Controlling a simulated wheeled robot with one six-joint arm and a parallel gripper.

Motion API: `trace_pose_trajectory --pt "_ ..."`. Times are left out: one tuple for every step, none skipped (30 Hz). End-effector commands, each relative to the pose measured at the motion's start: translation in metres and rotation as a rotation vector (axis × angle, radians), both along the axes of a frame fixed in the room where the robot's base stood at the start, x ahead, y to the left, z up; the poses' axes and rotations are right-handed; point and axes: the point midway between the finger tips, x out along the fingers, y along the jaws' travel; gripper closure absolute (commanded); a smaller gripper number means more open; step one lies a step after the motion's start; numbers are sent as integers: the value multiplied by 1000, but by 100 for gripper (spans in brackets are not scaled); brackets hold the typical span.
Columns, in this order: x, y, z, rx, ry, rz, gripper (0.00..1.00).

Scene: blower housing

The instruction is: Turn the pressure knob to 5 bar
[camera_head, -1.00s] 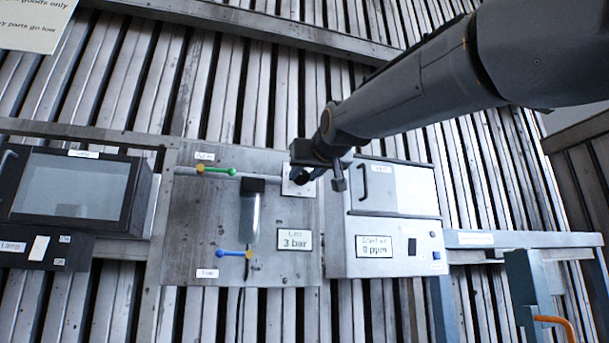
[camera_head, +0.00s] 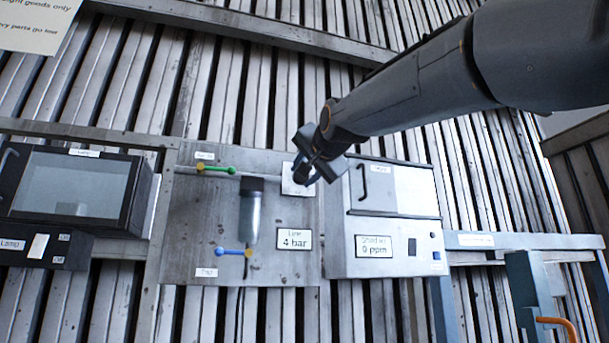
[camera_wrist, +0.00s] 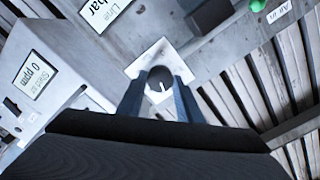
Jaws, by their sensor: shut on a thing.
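The pressure knob (camera_wrist: 160,80) is a dark round knob with a white pointer line, set on a white square plate (camera_wrist: 178,60) on the grey panel. My gripper (camera_wrist: 160,92) is shut on the knob, one finger on each side of it in the wrist view. In the head view my gripper (camera_head: 310,172) covers the knob, and part of the white plate shows beside it (camera_head: 290,186). The line display (camera_head: 294,239) reads 4 bar.
Right of the knob is a grey cabinet (camera_head: 400,190) with a handle and a 0 ppm display (camera_head: 374,246). A dark-windowed box (camera_head: 72,187) stands at the left.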

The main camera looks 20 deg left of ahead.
Motion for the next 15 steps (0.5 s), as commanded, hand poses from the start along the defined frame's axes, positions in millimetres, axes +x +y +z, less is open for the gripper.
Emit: trace_pose_trajectory --pt "1 0 -2 26 19 0 90" --pt "1 0 -2 44 30 0 90" --pt "0 0 -2 65 43 0 90" --pt "0 0 -2 79 52 0 90" --pt "0 0 -2 93 60 0 90" --pt "0 0 -2 110 71 0 90" --pt "0 0 -2 121 78 0 90" --pt "0 0 -2 132 84 0 90" --pt "0 0 -2 145 92 0 90" --pt "0 0 -2 153 97 0 90" --pt "0 0 -2 161 102 0 90" --pt "0 0 -2 170 107 0 90" --pt "0 0 -2 175 111 0 90" --pt "0 0 -2 180 114 0 90" --pt "0 0 -2 186 118 0 90"
